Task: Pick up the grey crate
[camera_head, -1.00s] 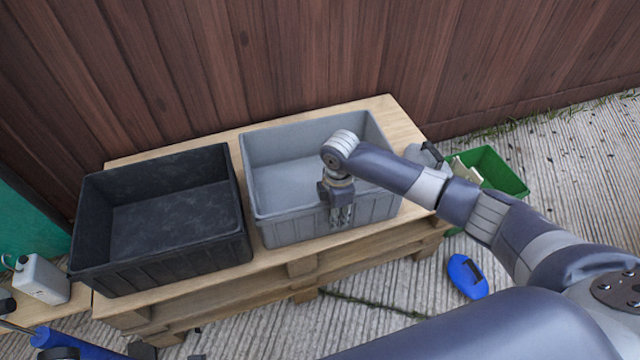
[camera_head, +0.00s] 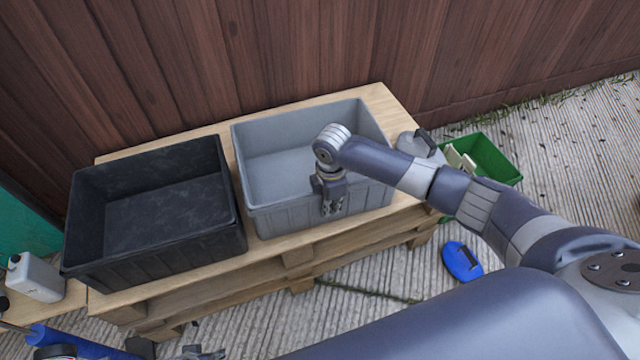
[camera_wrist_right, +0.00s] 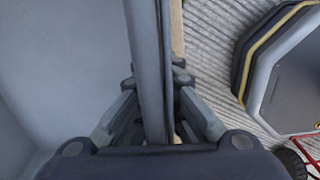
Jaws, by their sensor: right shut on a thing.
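The grey crate (camera_head: 290,222) stands on the wooden pallet (camera_head: 205,280), to the right of the black crate (camera_head: 165,255). My right gripper (camera_head: 333,207) is at the crate's front wall, right of its middle, pointing down. It is shut on that wall. In the right wrist view the wall (camera_wrist_right: 148,60) runs between the fingers of my right gripper (camera_wrist_right: 155,105), with the crate's inside on the left. The crate looks level and empty where I can see in. A small grey part at the bottom edge of the head view may be my left gripper (camera_head: 202,353); its jaws are unclear.
A brown plank fence (camera_head: 290,50) rises behind the pallet. A green crate (camera_head: 495,158) and a grey container (camera_head: 415,145) stand at the right. A blue object (camera_head: 462,262) lies on the concrete floor. A grey jug (camera_head: 37,278) stands at the left.

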